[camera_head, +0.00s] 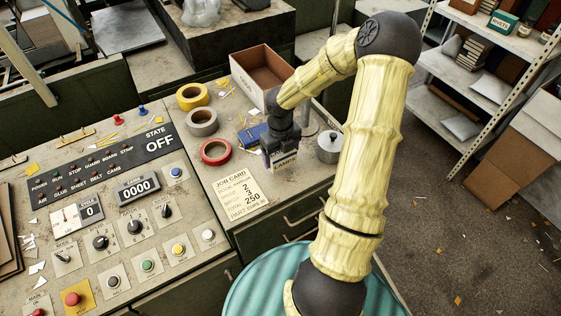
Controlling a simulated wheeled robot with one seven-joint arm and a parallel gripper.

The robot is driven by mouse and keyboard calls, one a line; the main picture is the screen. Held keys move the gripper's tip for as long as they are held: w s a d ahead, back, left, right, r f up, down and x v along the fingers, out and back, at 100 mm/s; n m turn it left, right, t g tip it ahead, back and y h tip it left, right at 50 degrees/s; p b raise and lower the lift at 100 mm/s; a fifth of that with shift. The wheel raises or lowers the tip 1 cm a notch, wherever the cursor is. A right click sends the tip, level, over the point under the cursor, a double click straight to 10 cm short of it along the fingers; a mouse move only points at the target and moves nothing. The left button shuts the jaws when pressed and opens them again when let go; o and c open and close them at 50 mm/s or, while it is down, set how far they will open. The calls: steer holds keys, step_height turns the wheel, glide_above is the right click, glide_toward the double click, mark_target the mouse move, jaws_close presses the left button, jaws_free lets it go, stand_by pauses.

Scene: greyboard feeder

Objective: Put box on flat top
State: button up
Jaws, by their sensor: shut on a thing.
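A small box with a pale, dark-lettered label (285,164) is at the lower end of my arm, over the right-hand worktop. My gripper (281,148) points down and is shut on this box. The fingers are small and dark, and they hide part of its top. I cannot tell whether the box touches the worktop. The flat top of the right-hand cabinet (222,172) lies around and below it. An open brown cardboard box (288,71) stands behind my gripper at the back of this top.
A blue item (250,136) lies left of my gripper. Yellow (193,89), grey (202,115) and red (216,145) tape rolls sit farther left. A metal canister (329,146) stands right. The job card (241,194) lies in front. A control panel (115,210) fills the left.

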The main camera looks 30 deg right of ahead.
mark_target(281, 162)
steer(key=shift+f, duration=1.85)
steer(key=shift+f, duration=0.15)
steer(key=o, duration=1)
steer(key=shift+o, duration=0.2)
step_height(281, 162, up, 12)
steer(key=shift+r+p, duration=0.2)
steer(key=shift+p, duration=0.3)
steer(key=shift+w, duration=0.1)
